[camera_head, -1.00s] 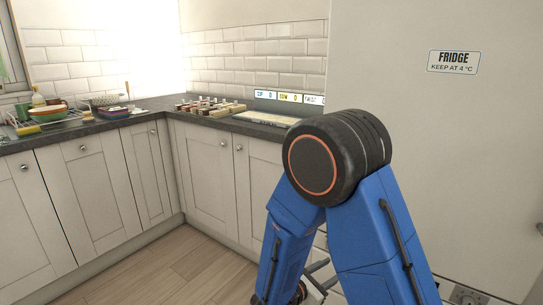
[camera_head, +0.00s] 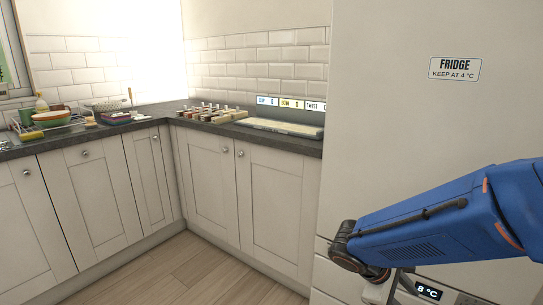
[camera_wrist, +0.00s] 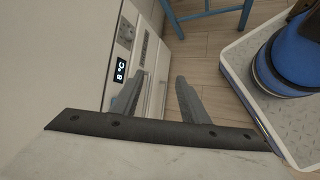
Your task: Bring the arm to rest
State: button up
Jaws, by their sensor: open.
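My blue arm (camera_head: 430,225) reaches in from the right edge in the head view, sloping down to a dark wrist joint in front of the fridge (camera_head: 390,120). Most of my gripper is hidden or cut off at the bottom there. In the wrist view my gripper (camera_wrist: 158,92) shows two grey fingers spread well apart with nothing between them. The fingers point down along the fridge front toward the floor. A display reading 8 °C (camera_wrist: 119,70) is just left of the fingers; it also shows in the head view (camera_head: 428,291).
A blue stool (camera_wrist: 210,14) stands on the wooden floor beyond my fingers. The slate worktop (camera_head: 165,113) holds a dish rack (camera_head: 48,126), several small containers and a shallow tray (camera_head: 283,126). Open floor (camera_head: 190,270) lies before the cupboards.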

jog(key=s+a+r+m+t+y, duration=0.4)
jog(key=s+a+r+m+y, duration=0.1)
jog(key=s+r+m+y, duration=0.3)
jog(key=shift+s+r+m+t, duration=0.35)
jog(key=shift+s+m, duration=0.35)
jog(key=shift+s, duration=0.45)
